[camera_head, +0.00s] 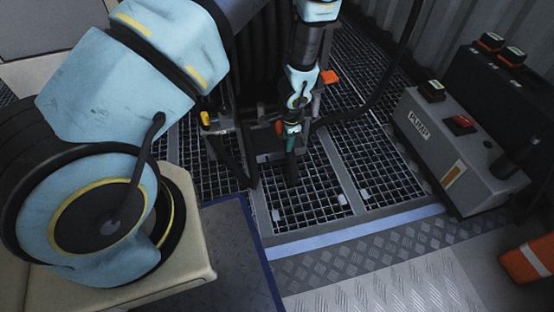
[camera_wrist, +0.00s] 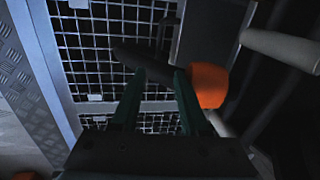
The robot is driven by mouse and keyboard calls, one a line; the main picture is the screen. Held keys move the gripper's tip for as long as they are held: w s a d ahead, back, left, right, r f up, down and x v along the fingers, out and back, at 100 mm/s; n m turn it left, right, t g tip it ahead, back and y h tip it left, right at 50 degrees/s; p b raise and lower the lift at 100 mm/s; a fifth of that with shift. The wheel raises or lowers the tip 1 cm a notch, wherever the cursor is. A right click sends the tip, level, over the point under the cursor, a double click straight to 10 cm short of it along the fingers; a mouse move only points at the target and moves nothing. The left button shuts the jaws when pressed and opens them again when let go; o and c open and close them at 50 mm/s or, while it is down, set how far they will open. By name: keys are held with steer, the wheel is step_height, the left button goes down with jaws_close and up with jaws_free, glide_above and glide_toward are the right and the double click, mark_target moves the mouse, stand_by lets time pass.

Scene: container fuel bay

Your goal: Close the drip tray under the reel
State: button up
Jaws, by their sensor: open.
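My gripper (camera_head: 291,149) reaches down in front of the dark reel (camera_head: 262,40) in the head view. In the wrist view its two green fingers (camera_wrist: 160,74) stand apart, with a clear gap between them. A dark rod-like part (camera_wrist: 135,60) lies across just beyond the fingertips; I cannot tell whether they touch it. An orange rounded part (camera_wrist: 209,86) sits close beside the right finger. A grey flat panel (camera_wrist: 203,38), possibly part of the drip tray, shows beyond it. My arm and gripper hide much of the space under the reel, so the tray's outline is unclear.
Metal floor grating (camera_head: 315,205) lies below my gripper. A grey pump box (camera_head: 455,150) with buttons stands at the right, and a black hose (camera_head: 385,85) curves down beside the reel. A yellow-topped part (camera_head: 206,119) stands left of the gripper. The tread-plate floor (camera_head: 390,275) in front is clear.

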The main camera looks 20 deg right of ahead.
mark_target(285, 161)
steer(key=f+b, duration=0.1)
steer(key=f, duration=0.2)
steer(key=w+f+b, duration=0.1)
steer(key=f, duration=0.3)
steer(key=f+b, duration=0.2)
steer(key=f, duration=0.2)
steer(key=shift+w+d, duration=0.2)
steer(key=shift+w, duration=0.15)
steer(key=shift+c, duration=0.2)
jaws_close()
stand_by(0.7)
